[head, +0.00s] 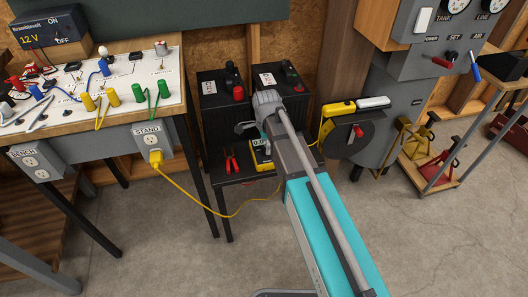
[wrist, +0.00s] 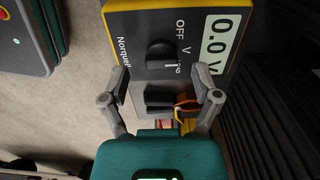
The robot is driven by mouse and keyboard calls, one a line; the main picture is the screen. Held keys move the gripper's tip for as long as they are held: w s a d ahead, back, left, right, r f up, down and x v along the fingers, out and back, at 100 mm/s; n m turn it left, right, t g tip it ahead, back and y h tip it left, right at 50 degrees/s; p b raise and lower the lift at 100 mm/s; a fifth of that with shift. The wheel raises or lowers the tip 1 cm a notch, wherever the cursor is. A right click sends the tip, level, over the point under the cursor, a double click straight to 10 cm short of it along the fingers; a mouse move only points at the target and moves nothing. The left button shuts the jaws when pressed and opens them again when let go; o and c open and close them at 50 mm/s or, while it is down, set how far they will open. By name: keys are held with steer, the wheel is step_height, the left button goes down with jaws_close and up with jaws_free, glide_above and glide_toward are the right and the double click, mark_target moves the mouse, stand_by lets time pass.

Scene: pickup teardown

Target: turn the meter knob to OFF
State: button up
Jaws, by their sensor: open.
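The meter (wrist: 130,30) has a yellow edge and a dark grey face, with a display reading 0.0 V. I cannot tell for sure which label the knob points to. My gripper (wrist: 162,74) is open, one finger on each side of the meter's face, with the knob just beyond and between the fingertips. No contact is visible. In the head view the meter (head: 260,160) is partly hidden by my arm.
The meter is on a low dark stand (head: 240,177) with red-handled pliers (head: 231,160) beside it and two black batteries behind. A yellow cord (head: 205,205) runs to an outlet on the bench at left. The floor in front is clear.

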steer(key=shift+f+b, duration=0.6)
steer(key=shift+f, duration=0.3)
jaws_close()
steer(key=shift+s+a, duration=0.1)
steer(key=shift+a, duration=0.15)
steer(key=shift+d, duration=0.3)
